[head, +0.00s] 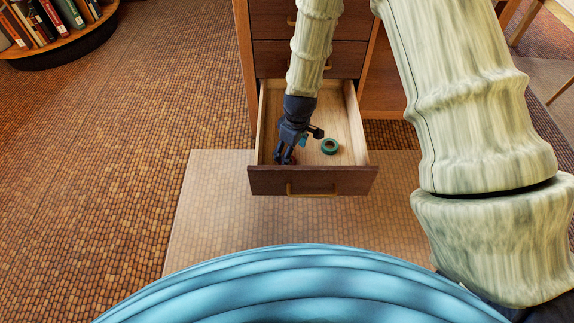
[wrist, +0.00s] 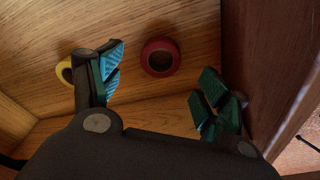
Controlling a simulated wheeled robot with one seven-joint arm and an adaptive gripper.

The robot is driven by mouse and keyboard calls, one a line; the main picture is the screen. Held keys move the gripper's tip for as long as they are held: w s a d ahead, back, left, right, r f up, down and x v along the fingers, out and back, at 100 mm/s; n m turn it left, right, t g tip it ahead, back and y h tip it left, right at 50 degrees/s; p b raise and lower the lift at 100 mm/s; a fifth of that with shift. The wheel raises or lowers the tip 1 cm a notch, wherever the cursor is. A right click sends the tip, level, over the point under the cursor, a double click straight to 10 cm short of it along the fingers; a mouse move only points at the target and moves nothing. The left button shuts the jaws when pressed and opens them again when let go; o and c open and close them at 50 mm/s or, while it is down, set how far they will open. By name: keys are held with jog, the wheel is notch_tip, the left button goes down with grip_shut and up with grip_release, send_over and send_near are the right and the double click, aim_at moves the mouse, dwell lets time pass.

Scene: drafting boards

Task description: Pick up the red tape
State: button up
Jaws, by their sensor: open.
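The red tape (wrist: 176,57) is a small ring lying flat on the wooden floor of the open drawer (head: 312,181). In the wrist view it shows beyond and between the two fingers of my gripper (wrist: 160,75), nearer the left finger. The fingers are spread and nothing is between their pads. In the head view my gripper (head: 296,148) reaches down into the front left part of the drawer. There the red tape is mostly or wholly hidden by the gripper, and I cannot make it out clearly.
A yellow tape (wrist: 64,71) is partly hidden behind the left finger. The drawer's dark front panel (wrist: 275,65) stands close to the right finger. The cabinet (head: 273,59) rises behind.

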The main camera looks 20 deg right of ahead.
jog(key=shift+w+a+f+b, duration=0.15)
jog(key=shift+f+b, duration=0.5)
jog(key=shift+f, duration=0.4)
jog(key=shift+w+a+f+b, duration=0.1)
jog(key=shift+f+b, duration=0.6)
jog(key=shift+f, duration=0.35)
jog(key=shift+w+a+f+b, duration=0.15)
jog(key=shift+f+b, duration=0.5)
jog(key=shift+f, duration=0.4)
jog(key=c, duration=1)
